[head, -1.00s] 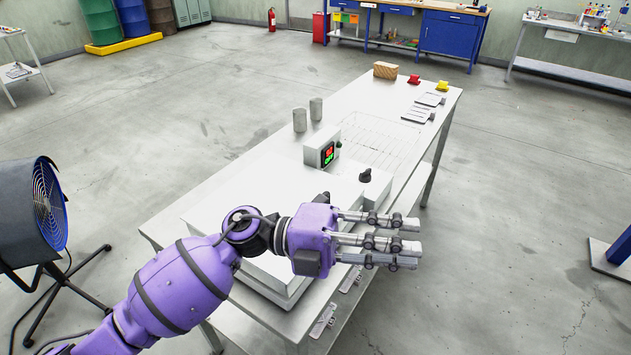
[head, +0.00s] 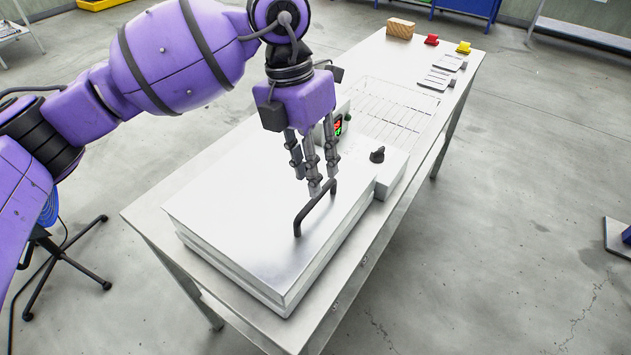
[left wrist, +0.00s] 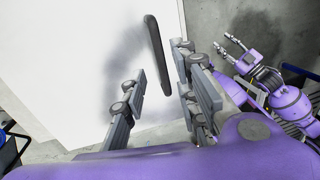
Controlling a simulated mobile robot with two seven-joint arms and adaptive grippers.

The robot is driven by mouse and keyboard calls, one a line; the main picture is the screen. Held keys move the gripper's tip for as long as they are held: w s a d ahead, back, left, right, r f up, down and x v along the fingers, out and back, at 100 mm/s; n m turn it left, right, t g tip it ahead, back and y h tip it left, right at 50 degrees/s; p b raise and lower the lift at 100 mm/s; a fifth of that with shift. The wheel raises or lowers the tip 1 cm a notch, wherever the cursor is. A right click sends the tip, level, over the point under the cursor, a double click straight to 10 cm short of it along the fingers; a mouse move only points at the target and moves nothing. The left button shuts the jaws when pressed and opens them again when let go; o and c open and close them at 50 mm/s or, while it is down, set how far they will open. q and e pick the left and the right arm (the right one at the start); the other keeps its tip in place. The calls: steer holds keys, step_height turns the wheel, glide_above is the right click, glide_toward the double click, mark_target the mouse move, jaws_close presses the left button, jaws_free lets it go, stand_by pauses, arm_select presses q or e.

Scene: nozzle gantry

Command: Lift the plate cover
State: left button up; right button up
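The plate cover (head: 235,205) is a flat pale metal lid lying level on the box-shaped hot plate on the table. Its black bar handle (head: 315,209) stands on the right part of the lid; it also shows in the left wrist view (left wrist: 157,55). My left gripper (head: 315,184) points down above the lid, close to the far end of the handle. Its fingers are spread and empty. In the left wrist view the handle appears between the fingers (left wrist: 160,85), beyond their tips. My right gripper (left wrist: 233,52) shows at the right of the left wrist view, fingers apart.
Beyond are a wire rack (head: 390,112), a wooden block (head: 400,28), and red (head: 431,40) and yellow (head: 463,47) pieces.

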arm_select(q)
steer(key=shift+s+d+f, duration=0.1)
steer(key=shift+d+f, duration=0.1)
steer(key=shift+f, duration=0.85)
steer(key=shift+s+d+f, duration=0.1)
steer(key=shift+d+f, duration=0.1)
steer(key=shift+f, duration=0.85)
jaws_close()
